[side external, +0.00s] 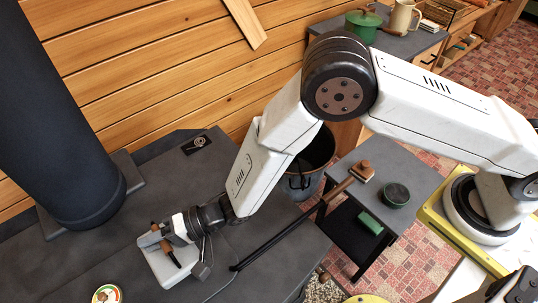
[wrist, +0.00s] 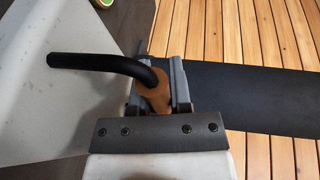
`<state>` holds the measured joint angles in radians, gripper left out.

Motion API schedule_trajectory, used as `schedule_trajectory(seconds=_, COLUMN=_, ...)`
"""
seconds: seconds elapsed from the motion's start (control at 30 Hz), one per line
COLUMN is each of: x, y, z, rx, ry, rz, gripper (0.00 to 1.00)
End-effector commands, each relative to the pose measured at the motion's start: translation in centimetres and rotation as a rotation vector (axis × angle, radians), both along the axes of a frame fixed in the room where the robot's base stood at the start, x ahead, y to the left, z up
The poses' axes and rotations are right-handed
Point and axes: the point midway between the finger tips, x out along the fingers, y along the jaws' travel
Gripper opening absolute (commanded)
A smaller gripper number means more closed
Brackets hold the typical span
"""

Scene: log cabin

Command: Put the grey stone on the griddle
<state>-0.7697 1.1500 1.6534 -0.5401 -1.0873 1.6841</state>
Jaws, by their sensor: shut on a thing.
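A light grey slab, which looks like the grey stone (side external: 160,268), is at the lower left of the side external view, over the dark stove top. It fills the left of the wrist view (wrist: 85,110), close to the camera. Its handle has a brown wooden grip (wrist: 153,88) and a bent black rod (wrist: 95,63). My gripper (wrist: 158,85) is shut on the wooden grip. In the side external view my gripper (side external: 168,244) partly hides the stone. I cannot tell whether the stone touches the surface below. No separate griddle stands out from the dark top (side external: 95,250).
A thick black stovepipe (side external: 70,130) rises at left by the plank wall. A round dial (side external: 107,293) and a small dark plate (side external: 197,144) lie on the top. A long wooden-handled rod (side external: 290,228) and a black bucket (side external: 312,165) are to the right, beside a low table (side external: 410,170).

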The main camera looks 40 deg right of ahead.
Motion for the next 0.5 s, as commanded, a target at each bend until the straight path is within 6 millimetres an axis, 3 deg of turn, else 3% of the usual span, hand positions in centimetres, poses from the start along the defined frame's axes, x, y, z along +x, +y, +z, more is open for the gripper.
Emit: schedule_trajectory(seconds=0.5, x=0.86, y=0.85, z=-0.8, rx=0.009, ry=-0.005, rz=0.0, gripper=0.0)
